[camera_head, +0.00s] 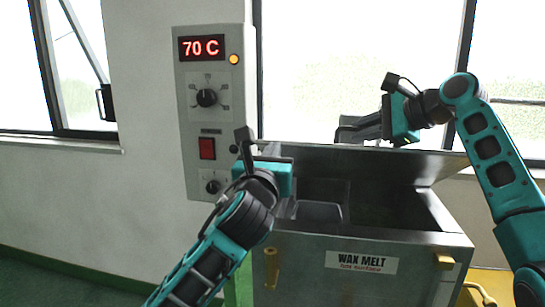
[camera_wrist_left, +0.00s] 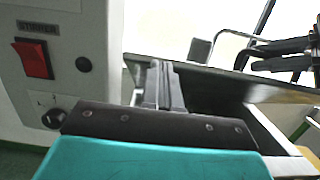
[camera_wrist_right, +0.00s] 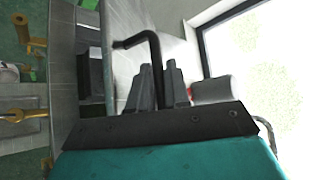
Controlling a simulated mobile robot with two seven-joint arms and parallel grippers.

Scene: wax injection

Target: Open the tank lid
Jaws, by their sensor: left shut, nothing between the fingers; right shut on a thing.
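The wax melt tank (camera_head: 325,280) stands in front of me with its top opening uncovered. Its grey lid (camera_head: 400,165) is raised and tilted up at the back; it also shows in the left wrist view (camera_wrist_left: 225,82). My right gripper (camera_head: 362,130) is at the lid's upper edge, shut on the dark bent lid handle (camera_wrist_right: 155,55). My left gripper (camera_head: 266,160) is shut and empty above the tank's left side, in front of the lid. Its closed fingers show in the left wrist view (camera_wrist_left: 163,85). The exact finger contact on the handle is partly hidden.
A grey control box (camera_head: 215,110) with a red 70 C display, knobs and a red switch (camera_wrist_left: 33,58) stands left of the tank. A grey container (camera_head: 318,211) sits inside the tank. A brass tap (camera_head: 271,268) is on the tank front. Windows are behind.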

